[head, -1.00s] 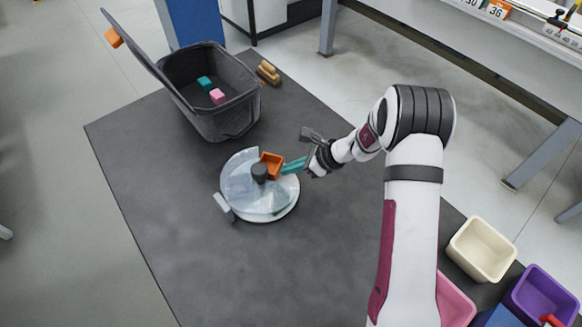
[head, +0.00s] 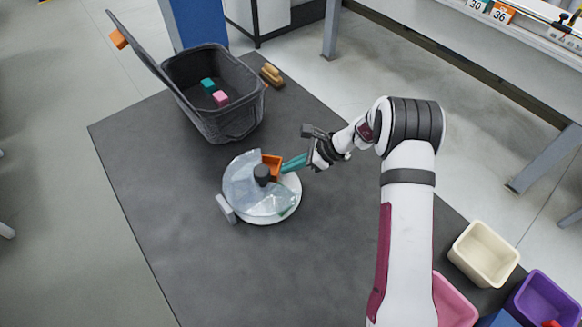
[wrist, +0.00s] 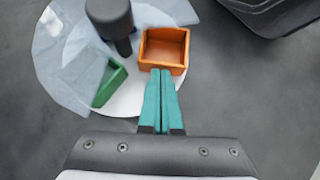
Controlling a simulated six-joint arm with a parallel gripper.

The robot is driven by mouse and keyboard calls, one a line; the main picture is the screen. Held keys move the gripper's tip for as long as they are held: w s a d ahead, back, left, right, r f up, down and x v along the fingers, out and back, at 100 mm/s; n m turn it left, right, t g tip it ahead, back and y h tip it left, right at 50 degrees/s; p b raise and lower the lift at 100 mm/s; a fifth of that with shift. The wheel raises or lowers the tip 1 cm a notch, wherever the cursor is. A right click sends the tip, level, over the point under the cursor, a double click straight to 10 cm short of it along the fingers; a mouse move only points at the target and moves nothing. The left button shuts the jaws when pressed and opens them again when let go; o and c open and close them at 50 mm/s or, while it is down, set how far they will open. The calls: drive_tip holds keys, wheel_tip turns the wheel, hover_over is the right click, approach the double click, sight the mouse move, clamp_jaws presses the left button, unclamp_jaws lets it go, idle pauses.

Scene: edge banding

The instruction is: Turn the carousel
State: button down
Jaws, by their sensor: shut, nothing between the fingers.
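The carousel (head: 240,197) is a round white turntable on the dark mat, with a translucent cover over much of it and a dark knob (head: 262,175) at its centre. An orange open box (head: 272,160) sits on it at the upper right side; it looks empty in the wrist view (wrist: 164,48). A green wedge-shaped bin (wrist: 110,84) shows beside it, partly under the cover. My gripper (head: 285,167) is shut and empty. In the wrist view its teal fingertips (wrist: 160,72) are at the near wall of the orange box, touching or very close.
A grey block (head: 226,208) stands at the carousel's lower left edge. A dark lidded bin (head: 228,125) with teal and pink blocks is open behind it. Tan pieces (head: 271,74) lie beside the bin. Coloured bins stand at lower right. The mat in front is clear.

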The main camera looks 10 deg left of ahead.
drive_tip(key=shift+w+a+n+g, duration=0.55)
drive_tip(key=shift+n+g, duration=0.3)
drive_tip(key=shift+n, duration=0.25)
drive_tip(key=shift+w+a+n+g, duration=0.45)
drive_tip(key=shift+a+n+g, duration=0.2)
drive_tip(key=shift+n+g, duration=0.35)
drive_tip(key=shift+w+a, duration=0.2)
drive_tip(key=shift+a, duration=0.45)
drive_tip(key=shift+w+a, duration=0.2)
drive_tip(key=shift+a, duration=0.7)
drive_tip(key=r+v, duration=0.1)
drive_tip(key=v, duration=1.5)
drive_tip(key=n+t+h, duration=0.8)
drive_tip(key=n, duration=0.8)
approach(280, 162)
drive_tip(key=s+d, duration=0.3)
drive_tip(key=s, duration=0.2)
drive_tip(key=shift+r+n, duration=0.3)
drive_tip(key=shift+n, duration=0.1)
drive_tip(key=x, duration=0.9)
drive_tip(key=shift+f, duration=0.45)
